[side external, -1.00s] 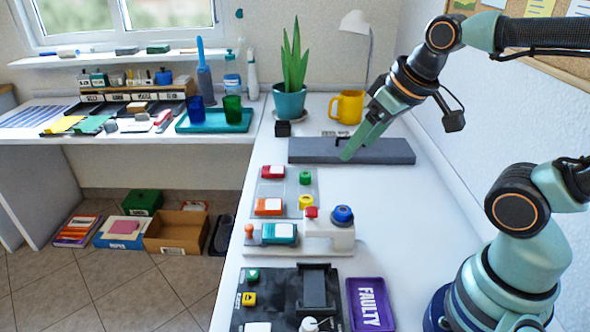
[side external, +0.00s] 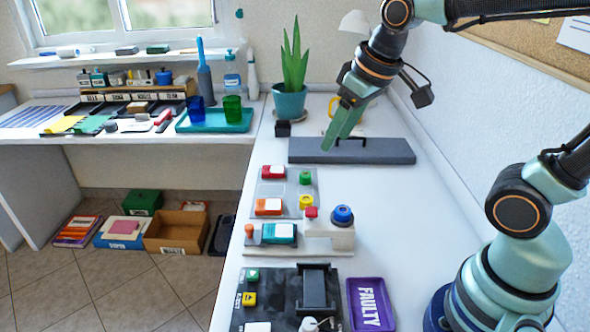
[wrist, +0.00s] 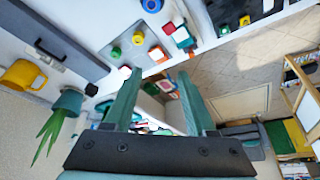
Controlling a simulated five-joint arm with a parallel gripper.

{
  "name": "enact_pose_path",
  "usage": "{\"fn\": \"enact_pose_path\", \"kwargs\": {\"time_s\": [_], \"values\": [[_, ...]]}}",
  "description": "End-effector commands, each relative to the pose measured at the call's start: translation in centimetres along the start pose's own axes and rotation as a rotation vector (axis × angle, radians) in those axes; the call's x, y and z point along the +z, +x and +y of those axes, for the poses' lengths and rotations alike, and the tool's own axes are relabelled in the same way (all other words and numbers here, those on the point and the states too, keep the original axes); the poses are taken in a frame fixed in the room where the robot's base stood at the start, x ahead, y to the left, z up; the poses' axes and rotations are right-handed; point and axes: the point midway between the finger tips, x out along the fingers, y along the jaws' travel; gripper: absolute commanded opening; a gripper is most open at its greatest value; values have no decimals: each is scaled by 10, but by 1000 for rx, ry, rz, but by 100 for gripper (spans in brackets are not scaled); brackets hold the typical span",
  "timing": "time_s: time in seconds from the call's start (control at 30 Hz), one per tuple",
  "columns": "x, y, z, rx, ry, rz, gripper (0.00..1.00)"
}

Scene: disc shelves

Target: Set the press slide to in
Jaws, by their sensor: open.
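The press (side external: 330,235) is a pale block on the white bench with a red button (side external: 311,212) and a blue knob (side external: 343,214) on top. On its left side a low slide carries a teal block with a white label (side external: 279,234). An orange knob (side external: 249,231) stands at the slide's left end, out from the press body. The blue knob also shows at the top of the wrist view (wrist: 152,5). My gripper (side external: 336,140) is open and empty, above the grey slab and well behind the press. Its two green fingers are apart in the wrist view (wrist: 157,78).
A grey slab with a dark handle (side external: 390,153) lies behind the press. A panel with red and orange blocks and green and yellow knobs (side external: 285,188) lies between. A black fixture board (side external: 270,315) and purple FAULTY tray (side external: 370,305) are in front. A potted plant (side external: 290,100) stands behind.

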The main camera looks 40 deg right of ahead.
Motion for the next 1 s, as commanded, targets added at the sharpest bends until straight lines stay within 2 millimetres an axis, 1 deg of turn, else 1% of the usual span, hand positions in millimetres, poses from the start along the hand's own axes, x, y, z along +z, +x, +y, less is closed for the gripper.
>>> {"fn": "enact_pose_path", "kwargs": {"time_s": [0.03,0.1,0.27,0.37,0.5,0.6,0.73,0.83,1.0], "values": [[-11,6,-6,-8,-27,-34,56],[-25,13,-13,-17,-59,-68,56],[-54,36,-32,-37,-137,-149,56],[-69,55,-45,-49,-186,-199,56],[-86,87,-66,-64,-254,-268,56],[-93,110,-80,-73,-298,-313,56],[-97,134,-95,-82,-342,-356,56],[-98,146,-101,-86,-361,-375,56],[-96,155,-105,-88,-372,-386,56]]}}
